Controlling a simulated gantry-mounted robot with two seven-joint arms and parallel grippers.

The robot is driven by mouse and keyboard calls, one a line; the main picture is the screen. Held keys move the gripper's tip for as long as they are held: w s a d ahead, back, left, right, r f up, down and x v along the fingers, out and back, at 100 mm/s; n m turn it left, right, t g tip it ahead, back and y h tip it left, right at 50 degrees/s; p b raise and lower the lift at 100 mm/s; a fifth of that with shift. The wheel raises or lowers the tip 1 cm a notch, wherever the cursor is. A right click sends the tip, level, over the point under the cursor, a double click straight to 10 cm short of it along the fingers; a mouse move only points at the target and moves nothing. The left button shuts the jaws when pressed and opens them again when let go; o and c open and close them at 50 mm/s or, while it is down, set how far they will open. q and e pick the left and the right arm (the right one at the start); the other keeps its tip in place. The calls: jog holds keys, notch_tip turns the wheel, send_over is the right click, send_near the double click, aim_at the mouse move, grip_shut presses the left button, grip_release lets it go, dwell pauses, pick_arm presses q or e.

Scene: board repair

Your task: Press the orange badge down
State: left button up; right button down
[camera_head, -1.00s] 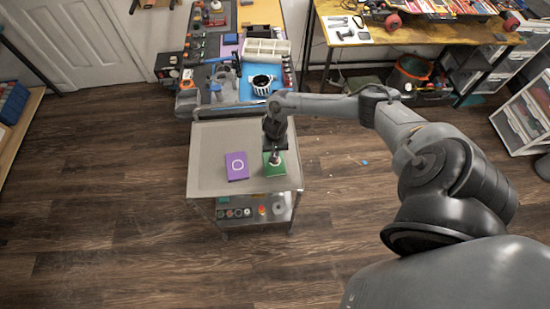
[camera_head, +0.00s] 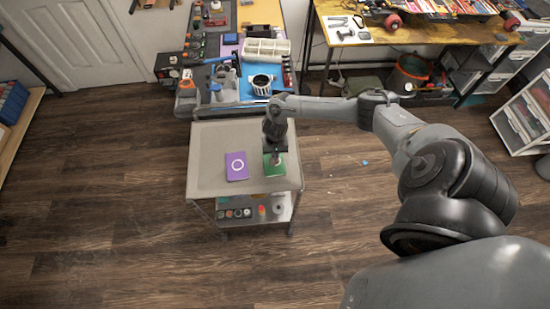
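A green board (camera_head: 274,171) lies on the right part of the metal cart's top (camera_head: 212,150). A purple board (camera_head: 237,174) with a white ring on it lies to its left, apart from it. My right gripper (camera_head: 276,155) points down over the green board and covers its upper part. A small pinkish spot shows at the gripper's tip. No orange badge can be made out; it may be hidden under the gripper. The fingers are too small to tell whether they are open or shut. My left gripper is out of view.
The cart's lower shelf holds several small parts. The left part of the cart top is clear.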

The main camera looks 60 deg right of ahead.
jog(key=shift+f, duration=0.2)
dwell(0.5)
notch_tip(320, 180, up, 3)
jog(key=p, duration=0.3)
jog(key=shift+f, duration=0.2)
notch_tip(320, 180, up, 5)
jog(key=p, duration=0.7)
jog(key=shift+r, duration=0.2)
